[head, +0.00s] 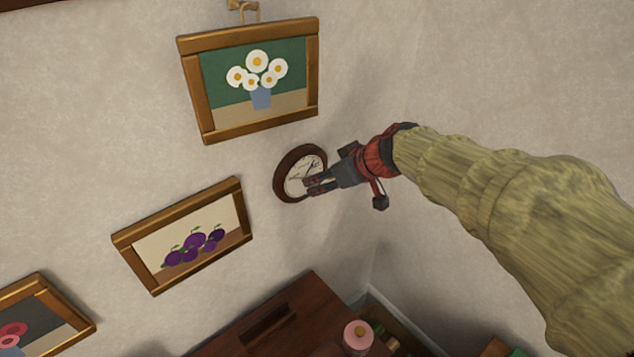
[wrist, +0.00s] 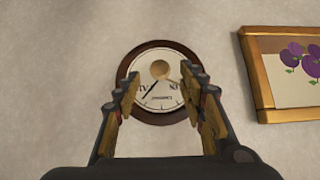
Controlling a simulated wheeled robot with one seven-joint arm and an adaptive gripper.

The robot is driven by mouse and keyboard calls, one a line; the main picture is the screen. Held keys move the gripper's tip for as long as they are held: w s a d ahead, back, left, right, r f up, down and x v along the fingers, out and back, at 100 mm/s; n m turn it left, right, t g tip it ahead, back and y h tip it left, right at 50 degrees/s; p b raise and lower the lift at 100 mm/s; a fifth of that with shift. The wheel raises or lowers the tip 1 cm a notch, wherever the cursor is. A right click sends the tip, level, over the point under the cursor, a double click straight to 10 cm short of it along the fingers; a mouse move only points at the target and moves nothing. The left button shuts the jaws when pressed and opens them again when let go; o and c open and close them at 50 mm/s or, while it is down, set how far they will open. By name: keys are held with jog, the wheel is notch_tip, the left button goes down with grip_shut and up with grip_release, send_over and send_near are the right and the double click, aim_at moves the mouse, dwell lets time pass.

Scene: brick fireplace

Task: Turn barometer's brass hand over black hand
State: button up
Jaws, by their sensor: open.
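The barometer (head: 288,177) is a round dial with a dark wooden rim, hanging on the wall below the daisy picture in the head view. In the wrist view the barometer (wrist: 145,53) shows a cream face, a round brass knob (wrist: 160,69) at its middle and a dark hand (wrist: 150,89) pointing down to the left. I cannot make out the brass hand apart from the knob. My gripper (head: 312,184) is open in front of the dial. In the wrist view its fingers (wrist: 161,78) stand either side of the knob, and I cannot tell the remaining distance.
A framed daisy picture (head: 193,95) hangs above the barometer and a framed plum picture (head: 242,206) to its lower left. A dark wooden cabinet (head: 314,290) stands below, with a pink container (head: 358,337) near it. The wall right of the barometer is bare.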

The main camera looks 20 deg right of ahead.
jog(key=x, duration=0.3)
jog(key=shift+w+a+f, duration=0.1)
jog(key=shift+w+f, duration=0.15)
jog(key=shift+c, duration=0.4)
grip_shut()
